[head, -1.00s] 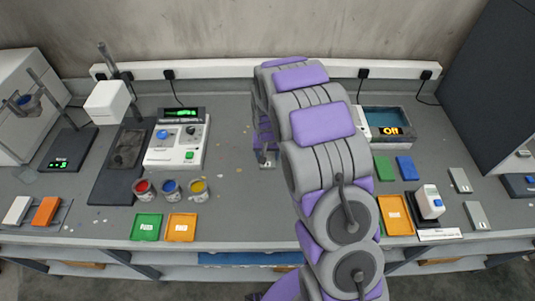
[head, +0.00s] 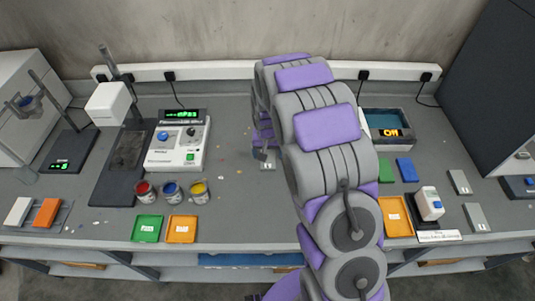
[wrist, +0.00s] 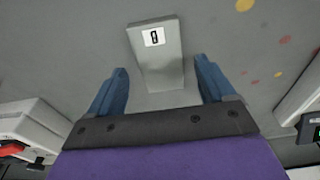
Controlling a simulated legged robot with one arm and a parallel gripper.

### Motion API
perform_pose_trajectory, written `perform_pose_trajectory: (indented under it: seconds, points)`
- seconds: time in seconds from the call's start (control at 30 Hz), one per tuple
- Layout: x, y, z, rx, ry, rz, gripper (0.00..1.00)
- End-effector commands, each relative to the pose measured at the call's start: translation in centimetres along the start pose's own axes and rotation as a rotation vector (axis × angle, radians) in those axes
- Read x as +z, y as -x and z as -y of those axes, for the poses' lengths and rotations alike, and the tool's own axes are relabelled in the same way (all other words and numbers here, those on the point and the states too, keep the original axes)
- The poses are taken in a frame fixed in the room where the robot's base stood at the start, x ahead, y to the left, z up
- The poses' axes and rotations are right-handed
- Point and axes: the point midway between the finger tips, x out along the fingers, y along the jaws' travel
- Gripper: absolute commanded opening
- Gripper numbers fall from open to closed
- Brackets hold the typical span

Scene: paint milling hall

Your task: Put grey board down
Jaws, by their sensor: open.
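The grey board (wrist: 158,60) is a flat slab with a small white label marked 0. It lies on the grey bench top in the wrist view. My gripper (wrist: 160,68) is open, with one blue finger on each side of the board and a gap showing beside each. In the head view, the board (head: 267,166) shows as a small pale patch by my gripper (head: 262,148), mid-bench, partly hidden by my arm.
A white console (head: 178,155) and several paint cans (head: 171,191) stand left of the board. Green (head: 147,228) and orange (head: 181,229) trays lie at the front edge. A device with an orange display (head: 391,133) stands right of my arm. Bench around the board is clear.

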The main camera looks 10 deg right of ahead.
Motion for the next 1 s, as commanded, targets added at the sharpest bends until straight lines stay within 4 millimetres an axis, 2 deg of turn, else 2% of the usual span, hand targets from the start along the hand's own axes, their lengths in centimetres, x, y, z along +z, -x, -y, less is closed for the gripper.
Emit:
perform_pose_trajectory:
  seconds: [0.03,0.4,0.7,0.87,1.0]
  points:
    - [-0.1,1.2,0.0,-0.001,0.000,-0.004,0.83]
    - [-0.2,8.3,0.1,-0.002,0.000,-0.006,0.83]
    - [0.2,9.8,-0.1,0.000,0.001,0.002,0.83]
    - [2.0,12.1,-0.8,0.004,0.011,0.014,0.83]
    - [5.2,15.1,-1.9,0.010,0.026,0.041,0.83]
